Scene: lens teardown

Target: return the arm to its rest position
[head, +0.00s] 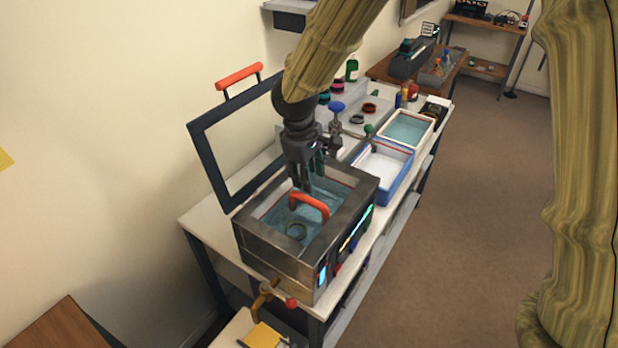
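My arm reaches in from the top of the head view, and my gripper (308,187) points down over the open metal tank (262,240). Its fingertips are just behind and above an orange-red curved handle (312,204) in the tank. I cannot tell whether they touch the handle, or whether the fingers are open or shut. A dark ring (296,231) lies in the bluish bath in front of the handle. The framed lid (207,158) stands raised behind the tank, with an orange grip (239,76) on top.
The tank stands on a white bench (199,218) along the wall. A blue-rimmed tray (394,192) and a white-rimmed tray (424,143) sit farther back. The brown floor (470,220) to the right is clear.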

